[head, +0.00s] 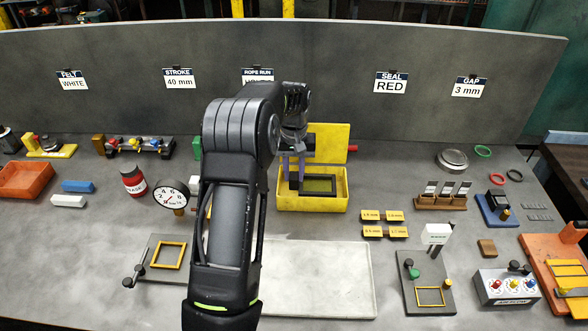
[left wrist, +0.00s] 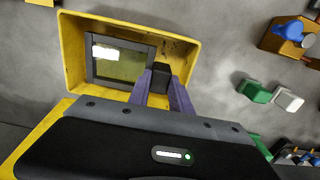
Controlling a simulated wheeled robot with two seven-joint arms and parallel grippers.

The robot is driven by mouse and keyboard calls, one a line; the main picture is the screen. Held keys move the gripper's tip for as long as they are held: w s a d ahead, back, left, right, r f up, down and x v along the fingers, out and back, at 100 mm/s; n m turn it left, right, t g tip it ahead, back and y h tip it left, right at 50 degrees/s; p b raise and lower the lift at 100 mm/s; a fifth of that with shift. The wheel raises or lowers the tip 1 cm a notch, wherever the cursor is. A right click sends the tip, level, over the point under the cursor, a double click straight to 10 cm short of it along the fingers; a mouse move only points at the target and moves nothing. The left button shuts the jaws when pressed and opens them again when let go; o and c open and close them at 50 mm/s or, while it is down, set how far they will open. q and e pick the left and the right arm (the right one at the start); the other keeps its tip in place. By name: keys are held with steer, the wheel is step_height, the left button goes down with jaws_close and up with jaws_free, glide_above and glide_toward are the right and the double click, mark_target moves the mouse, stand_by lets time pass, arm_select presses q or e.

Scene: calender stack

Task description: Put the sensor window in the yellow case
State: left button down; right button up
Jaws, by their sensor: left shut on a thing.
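The yellow case (head: 312,204) stands open on the bench, its lid raised at the back. It also shows in the left wrist view (left wrist: 184,42). The sensor window (head: 320,184) is a dark frame with a greenish, shiny pane; in the left wrist view (left wrist: 120,62) it lies within the outline of the case walls. I cannot tell whether it touches the case floor. My left gripper (head: 293,178) points down over the case and is shut on the window's black grip block (left wrist: 162,74). My right gripper is not in view.
A pale flat tray (head: 330,285) lies in front of the case. Yellow thickness blocks (head: 384,223) are to its right and a dial gauge (head: 171,194) to its left. A red knob (head: 352,149) sticks out beside the lid. My left arm hides part of the bench.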

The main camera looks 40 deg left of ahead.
arm_select(q)
steer(key=shift+f+b, duration=0.3)
steer(key=shift+f, duration=0.5)
steer(key=shift+f+b, duration=0.4)
steer(key=shift+f, duration=0.15)
steer(key=c, duration=1.1)
jaws_free()
step_height(320, 180, up, 7)
steer(key=p, duration=0.4)
steer(key=shift+r+p, duration=0.35)
steer(key=shift+r, duration=0.1)
steer(key=shift+f, duration=0.1)
